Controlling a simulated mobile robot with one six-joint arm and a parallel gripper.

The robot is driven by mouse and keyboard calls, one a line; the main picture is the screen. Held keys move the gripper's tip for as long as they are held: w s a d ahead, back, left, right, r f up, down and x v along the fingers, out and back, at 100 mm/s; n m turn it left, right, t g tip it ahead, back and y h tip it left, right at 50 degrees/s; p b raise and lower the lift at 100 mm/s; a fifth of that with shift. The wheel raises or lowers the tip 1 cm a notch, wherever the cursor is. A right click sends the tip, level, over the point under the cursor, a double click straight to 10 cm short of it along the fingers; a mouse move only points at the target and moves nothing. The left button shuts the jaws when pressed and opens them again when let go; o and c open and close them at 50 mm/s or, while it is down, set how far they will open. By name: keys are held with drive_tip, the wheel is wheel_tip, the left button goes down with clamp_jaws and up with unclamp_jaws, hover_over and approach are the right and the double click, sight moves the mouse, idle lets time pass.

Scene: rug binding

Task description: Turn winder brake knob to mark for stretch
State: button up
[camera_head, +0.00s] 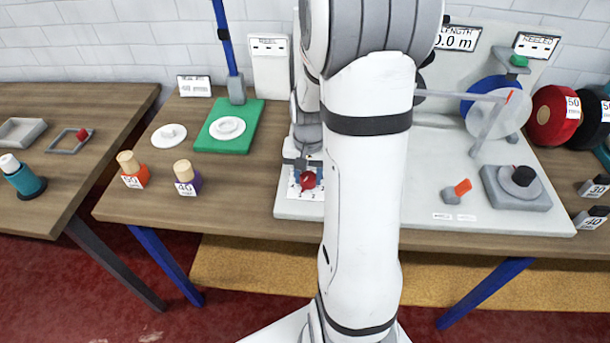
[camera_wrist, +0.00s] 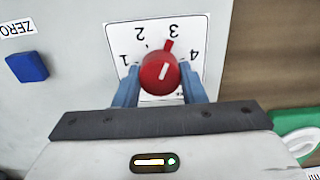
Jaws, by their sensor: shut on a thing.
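The red brake knob (camera_wrist: 158,75) sits on a white dial plate (camera_wrist: 190,27) numbered 1 to 4, which appears upside down in the wrist view. Its red pointer tab is close to the 3, and a white line runs across its top. My gripper (camera_wrist: 159,90) has its blue fingers on either side of the knob and is shut on it. In the head view the knob (camera_head: 308,180) is at the front left of the pale winder base (camera_head: 400,215), below my gripper (camera_head: 305,172). My arm hides part of the winder.
A blue button (camera_wrist: 27,66) labelled ZERO is left of the dial in the wrist view. An orange-tipped lever (camera_head: 461,190) and a dark-knobbed block (camera_head: 520,190) are right.

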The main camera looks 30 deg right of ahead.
sight(307, 176)
idle(0.3)
drive_tip(key=o, duration=1)
drive_tip(key=shift+r, duration=0.2)
wheel_tip(307, 176, up, 7)
drive_tip(key=shift+r, duration=0.2)
drive_tip(key=shift+a, duration=0.1)
